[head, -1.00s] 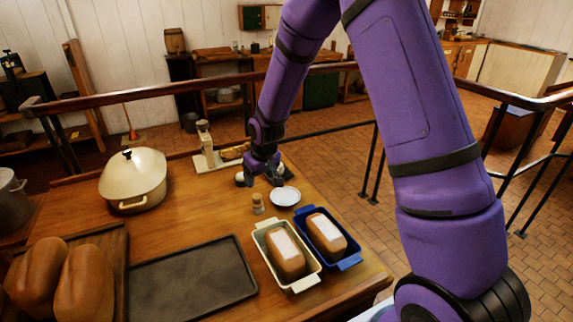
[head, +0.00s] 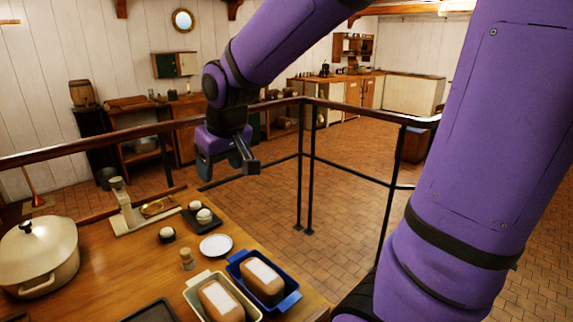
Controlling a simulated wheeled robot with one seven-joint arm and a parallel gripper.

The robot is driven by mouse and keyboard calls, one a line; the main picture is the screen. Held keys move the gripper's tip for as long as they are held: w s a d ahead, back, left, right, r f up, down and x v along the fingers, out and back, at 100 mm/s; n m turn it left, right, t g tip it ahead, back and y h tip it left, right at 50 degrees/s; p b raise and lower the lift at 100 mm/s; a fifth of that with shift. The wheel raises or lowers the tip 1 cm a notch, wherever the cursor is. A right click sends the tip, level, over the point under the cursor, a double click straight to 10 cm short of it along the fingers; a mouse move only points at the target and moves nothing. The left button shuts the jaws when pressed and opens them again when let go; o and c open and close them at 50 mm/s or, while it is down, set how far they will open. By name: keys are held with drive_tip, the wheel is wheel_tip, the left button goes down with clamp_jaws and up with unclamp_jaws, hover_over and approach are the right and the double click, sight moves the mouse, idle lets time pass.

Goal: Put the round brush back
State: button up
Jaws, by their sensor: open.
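Three small round pieces with pale tops and dark undersides look like round brushes or knobs. One (head: 167,234) stands alone on the wooden table (head: 120,262). Another (head: 204,216) and a third (head: 195,205) sit on a small dark tray (head: 188,216) to its right; I cannot tell for sure which is the round brush. My gripper (head: 247,160) is raised above and to the right of the tray, apart from everything, open, with nothing seen in it.
A white saucer (head: 215,246), a small wooden shaker-like piece (head: 187,259) and a pale scale-like stand (head: 122,208) are close by. Loaf tins, cream (head: 193,293) and blue (head: 292,300), stand in front, a lidded pot (head: 40,262) at left. A rail (head: 130,133) runs behind.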

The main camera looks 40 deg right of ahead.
drive_tip(key=s+d+r, duration=0.1)
drive_tip(key=s+r, duration=0.1)
drive_tip(key=s, duration=0.7)
drive_tip(key=s+r+m, duration=0.1)
drive_tip(key=s+r, duration=0.2)
drive_tip(key=s, duration=0.5)
drive_tip(key=shift+s+d+r+t, duration=0.15)
drive_tip(key=shift+s+d+t, duration=0.2)
drive_tip(key=shift+d+t, duration=0.05)
